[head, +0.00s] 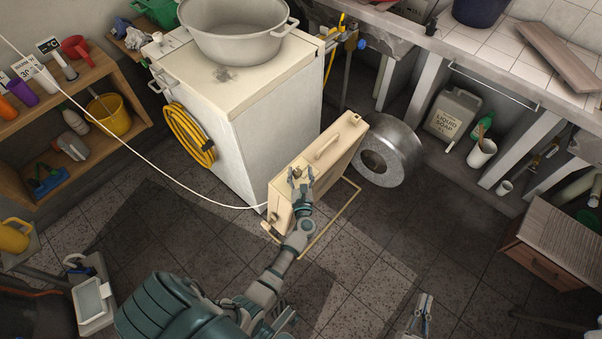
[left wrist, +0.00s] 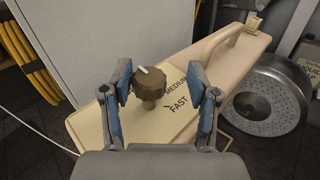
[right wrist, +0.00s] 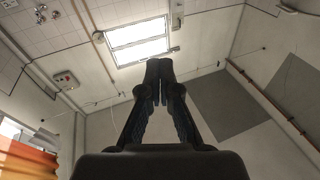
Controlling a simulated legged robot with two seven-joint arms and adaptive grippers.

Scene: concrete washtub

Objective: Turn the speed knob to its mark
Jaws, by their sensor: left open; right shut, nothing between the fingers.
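The speed knob (left wrist: 150,84) is a brown faceted knob on a short stem, with a white pointer line on top aimed to the upper left. It stands on the cream control box (head: 338,158). Beside it on the panel are the words MEDIUM (left wrist: 176,83) and FAST (left wrist: 179,103), with a small black arrow mark by FAST. My left gripper (head: 301,174) is open, with its blue fingers on either side of the knob, nearer on the left, apart from it. My right gripper (head: 425,304) is shut and empty, low in the head view; it also shows in the right wrist view (right wrist: 160,85).
A white washer cabinet (head: 255,95) with a metal tub (head: 235,30) on top stands behind the box. A metal drum (head: 388,153) lies right of the box. A white cord (head: 150,150) hangs across the left. The tiled floor in front is mostly clear.

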